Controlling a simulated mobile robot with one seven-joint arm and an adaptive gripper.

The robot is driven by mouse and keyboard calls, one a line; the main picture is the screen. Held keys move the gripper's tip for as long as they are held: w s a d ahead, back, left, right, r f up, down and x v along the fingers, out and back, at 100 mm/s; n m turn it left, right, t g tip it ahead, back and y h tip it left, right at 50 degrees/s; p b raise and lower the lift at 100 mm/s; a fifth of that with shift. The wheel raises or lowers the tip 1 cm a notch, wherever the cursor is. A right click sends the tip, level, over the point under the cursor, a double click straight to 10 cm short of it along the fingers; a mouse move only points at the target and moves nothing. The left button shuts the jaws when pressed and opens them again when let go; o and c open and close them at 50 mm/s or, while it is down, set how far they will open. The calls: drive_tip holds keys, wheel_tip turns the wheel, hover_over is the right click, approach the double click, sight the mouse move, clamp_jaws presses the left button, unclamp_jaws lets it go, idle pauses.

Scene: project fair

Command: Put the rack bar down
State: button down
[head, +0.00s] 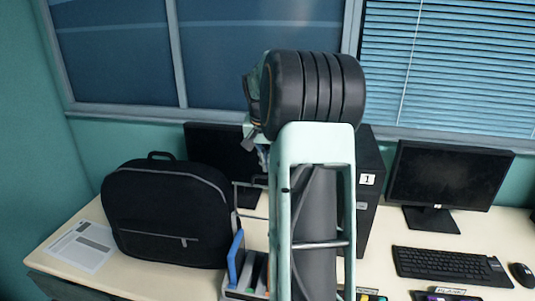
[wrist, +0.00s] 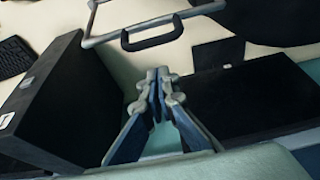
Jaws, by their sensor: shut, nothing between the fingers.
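The rack bar (wrist: 101,39) is a thin grey tube frame with a black grip (wrist: 152,34) in the wrist view, at the top. In the head view, thin grey bar pieces (head: 252,217) show between the black bag and my arm. My gripper (wrist: 157,76) is shut and empty in the wrist view, its fingertips together just below the grip in the picture. A gap shows between fingertips and grip. In the head view my arm hides most of the gripper and part of the bar.
A black bag (head: 165,215) stands left on the desk (head: 83,258). A black computer tower (head: 367,205) stands behind my arm. A monitor (head: 450,178), keyboard (head: 450,264) and mouse (head: 521,274) are at right. A holder with a blue handle (head: 235,258) is at front centre.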

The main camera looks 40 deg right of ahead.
drive_tip(key=shift+s+a+r, duration=0.1)
drive_tip(key=shift+s+a, duration=0.85)
drive_tip(key=shift+a, duration=0.15)
drive_tip(key=shift+a+b, duration=0.1)
drive_tip(key=shift+b, duration=0.45)
